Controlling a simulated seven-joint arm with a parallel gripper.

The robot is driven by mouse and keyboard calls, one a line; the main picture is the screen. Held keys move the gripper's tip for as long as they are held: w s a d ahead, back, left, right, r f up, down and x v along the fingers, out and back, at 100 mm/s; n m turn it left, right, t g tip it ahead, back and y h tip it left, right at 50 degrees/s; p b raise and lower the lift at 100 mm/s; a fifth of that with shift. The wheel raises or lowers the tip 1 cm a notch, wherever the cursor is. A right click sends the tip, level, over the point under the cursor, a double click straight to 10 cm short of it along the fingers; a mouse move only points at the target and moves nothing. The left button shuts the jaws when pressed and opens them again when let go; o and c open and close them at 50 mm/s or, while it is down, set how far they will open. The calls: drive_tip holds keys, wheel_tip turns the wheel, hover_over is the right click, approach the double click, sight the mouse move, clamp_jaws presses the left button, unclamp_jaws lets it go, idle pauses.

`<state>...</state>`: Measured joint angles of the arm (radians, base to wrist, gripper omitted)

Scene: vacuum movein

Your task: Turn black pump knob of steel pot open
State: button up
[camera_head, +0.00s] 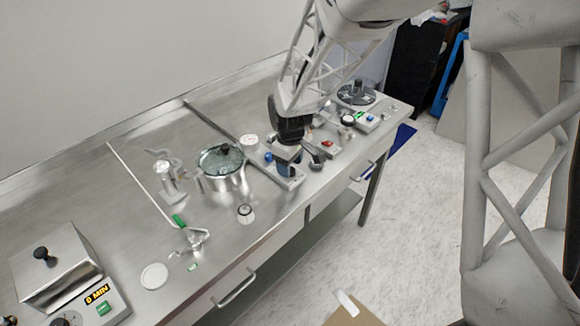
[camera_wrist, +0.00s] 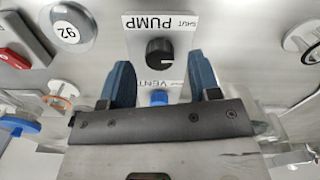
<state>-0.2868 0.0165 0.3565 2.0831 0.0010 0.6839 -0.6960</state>
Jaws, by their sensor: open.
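The black pump knob (camera_wrist: 160,51) sits on a white plate (camera_wrist: 182,42) lettered PUMP, SHUT and VENT, upside down in the wrist view. A pale mark shows on the knob's face. A blue knob (camera_wrist: 158,99) is beside the VENT lettering, nearer my gripper's body. My gripper (camera_wrist: 163,68) is open, its two blue fingers apart on either side below the black knob; I cannot tell their height above it. In the head view my gripper (camera_head: 287,166) points down over the panel and hides the knob. The steel pot (camera_head: 226,181) with a glass lid stands to its left.
A white gauge marked 92 (camera_wrist: 68,27) and a red part (camera_wrist: 14,58) lie left of the knob in the wrist view. Glassware (camera_head: 166,178) stands left of the pot. The steel bench (camera_head: 95,205) has bare room at left.

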drive_tip(key=shift+f, duration=0.7)
drive_tip(key=c, duration=0.9)
